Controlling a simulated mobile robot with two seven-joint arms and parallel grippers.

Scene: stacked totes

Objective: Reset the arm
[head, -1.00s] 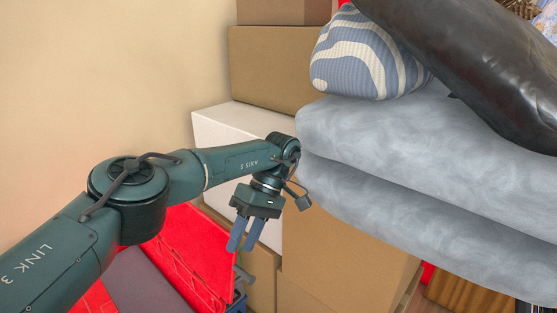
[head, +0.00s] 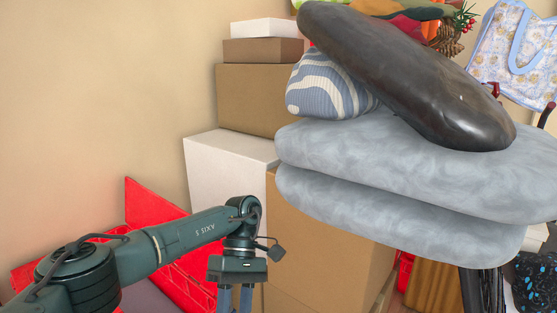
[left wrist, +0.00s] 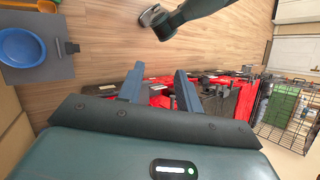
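My left arm comes in from the left in the head view. Its left gripper (head: 235,298) points down at the bottom edge, in front of the cardboard boxes, with its fingertips cut off by the frame. In the left wrist view the two blue-grey fingers of the left gripper (left wrist: 158,80) stand apart with nothing between them. The gripper is open and empty. A dark green arm part of mine shows at the top of that view.
Red totes (head: 178,240) lie beside my left arm. A white box (head: 215,175) and stacked cardboard boxes (head: 330,235) stand behind. Grey cushions (head: 400,170) are piled at right. A blue bowl (left wrist: 20,47) and wire crate (left wrist: 287,118) flank the wood floor (left wrist: 110,40).

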